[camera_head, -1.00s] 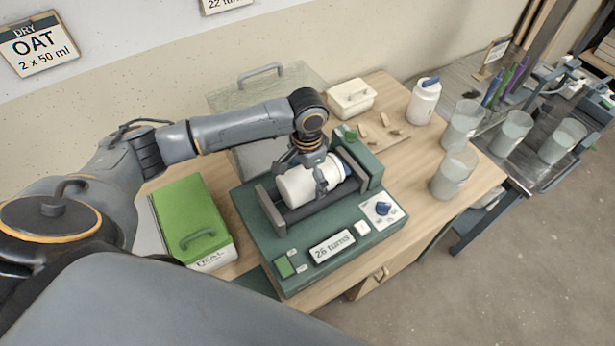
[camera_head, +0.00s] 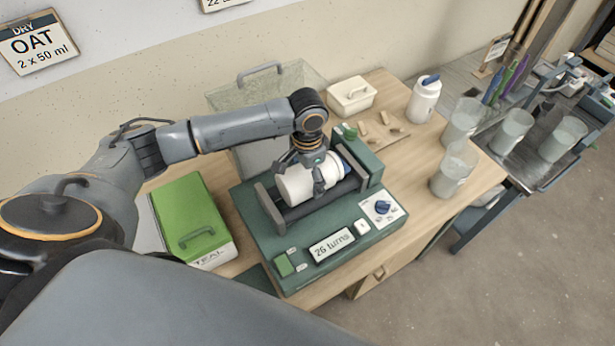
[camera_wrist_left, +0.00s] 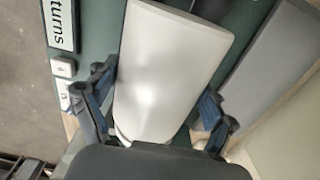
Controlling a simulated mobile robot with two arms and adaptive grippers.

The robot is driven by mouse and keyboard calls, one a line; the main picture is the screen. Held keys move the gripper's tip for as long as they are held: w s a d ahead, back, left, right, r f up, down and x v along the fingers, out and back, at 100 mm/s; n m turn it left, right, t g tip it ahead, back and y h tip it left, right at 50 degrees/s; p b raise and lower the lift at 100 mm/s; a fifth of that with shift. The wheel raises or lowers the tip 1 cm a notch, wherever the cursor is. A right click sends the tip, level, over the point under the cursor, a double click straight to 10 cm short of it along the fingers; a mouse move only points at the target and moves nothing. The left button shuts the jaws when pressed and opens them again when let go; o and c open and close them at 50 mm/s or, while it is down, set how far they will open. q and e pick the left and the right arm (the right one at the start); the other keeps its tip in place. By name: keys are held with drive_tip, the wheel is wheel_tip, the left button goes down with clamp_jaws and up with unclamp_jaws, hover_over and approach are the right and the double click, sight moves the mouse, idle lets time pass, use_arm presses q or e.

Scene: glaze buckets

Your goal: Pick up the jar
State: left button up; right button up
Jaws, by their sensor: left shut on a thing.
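The jar (camera_head: 294,186) is a white cylinder with a blue lid, lying on its side at the rollers of a green machine (camera_head: 262,238). My left gripper (camera_head: 312,178) comes down from above and is shut across the jar's body. In the left wrist view the white jar (camera_wrist_left: 165,75) lies between the two fingers of my left gripper (camera_wrist_left: 155,110). Whether the jar still touches the rollers is hard to tell. The machine's display reads 26 turns. My right gripper is not in view.
A green box (camera_head: 187,215) stands left of the machine. A white lidded box (camera_head: 351,96), another white jar with a blue lid (camera_head: 424,100) and several clear beakers are at the back and right. The front right table corner is clear.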

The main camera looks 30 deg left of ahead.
use_arm(q)
drive_tip(key=shift+w+r, duration=0.2)
drive_tip(key=shift+r, duration=0.35)
drive_tip(key=s+d+r, duration=0.1)
drive_tip(key=r, duration=0.1)
drive_tip(key=s+d+r+b, duration=0.1)
drive_tip(key=r, duration=0.1)
drive_tip(key=d+r+b, duration=0.1)
drive_tip(key=r, duration=0.2)
drive_tip(key=shift+s+d, duration=0.25)
drive_tip(key=shift+s, duration=0.15)
drive_tip(key=s+d+r, duration=0.4)
drive_tip(key=s+d, duration=0.2)
drive_tip(key=d, duration=0.1)
wheel_tip(320, 180, up, 10)
drive_tip(key=p, duration=1.1)
drive_tip(key=shift+s+d+p, duration=0.15)
drive_tip(key=shift+d+p, duration=0.05)
drive_tip(key=shift+p, duration=0.1)
drive_tip(key=shift+f, duration=0.15)
